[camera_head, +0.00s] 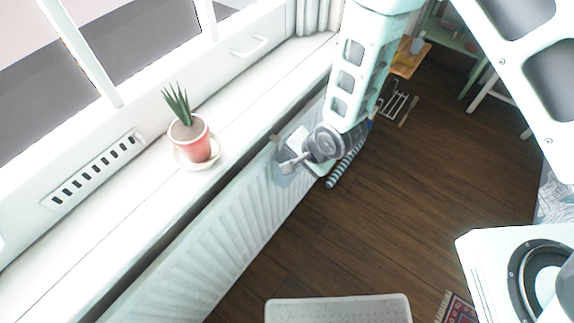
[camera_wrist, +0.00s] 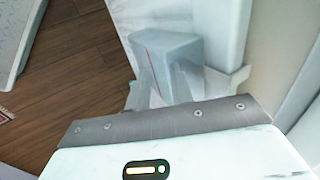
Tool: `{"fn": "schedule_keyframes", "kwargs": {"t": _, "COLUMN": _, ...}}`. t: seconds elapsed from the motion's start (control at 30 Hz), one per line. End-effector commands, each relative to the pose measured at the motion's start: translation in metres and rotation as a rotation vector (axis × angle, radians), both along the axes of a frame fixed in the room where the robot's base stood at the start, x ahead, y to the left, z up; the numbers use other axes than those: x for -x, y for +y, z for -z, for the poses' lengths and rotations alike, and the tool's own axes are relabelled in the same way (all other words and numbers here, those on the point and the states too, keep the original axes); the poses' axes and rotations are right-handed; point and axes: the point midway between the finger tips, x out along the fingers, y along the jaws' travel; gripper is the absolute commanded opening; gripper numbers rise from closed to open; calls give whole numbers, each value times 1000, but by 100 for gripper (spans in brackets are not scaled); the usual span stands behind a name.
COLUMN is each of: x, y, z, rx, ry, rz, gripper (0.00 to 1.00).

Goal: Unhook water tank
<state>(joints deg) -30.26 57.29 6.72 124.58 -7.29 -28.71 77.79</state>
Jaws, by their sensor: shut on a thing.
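The water tank (camera_wrist: 165,48) is a small grey-blue translucent box with a thin red line on its side. In the wrist view it sits between my gripper's fingers (camera_wrist: 182,82), against the white radiator. In the head view the tank (camera_head: 281,174) is at the radiator's top edge, below the windowsill, partly covered by my gripper (camera_head: 292,162). My gripper is shut on the tank. Its hook is hidden, so I cannot tell whether it still hangs on the radiator.
The white ribbed radiator (camera_head: 215,240) runs below the windowsill (camera_head: 90,240). A potted plant (camera_head: 193,143) stands on a saucer on the sill. A white perforated tray (camera_head: 338,310) lies on the floor at the bottom. The wooden floor (camera_head: 400,220) right of the radiator is mostly clear.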

Motion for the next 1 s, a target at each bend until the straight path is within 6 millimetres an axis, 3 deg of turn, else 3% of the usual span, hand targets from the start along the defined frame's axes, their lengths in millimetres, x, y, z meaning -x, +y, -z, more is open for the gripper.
{"fn": "schedule_keyframes", "kwargs": {"t": 1.0, "x": -5, "y": 6, "z": -31, "rx": -15, "ry": -17, "rz": -1, "gripper": 2}}
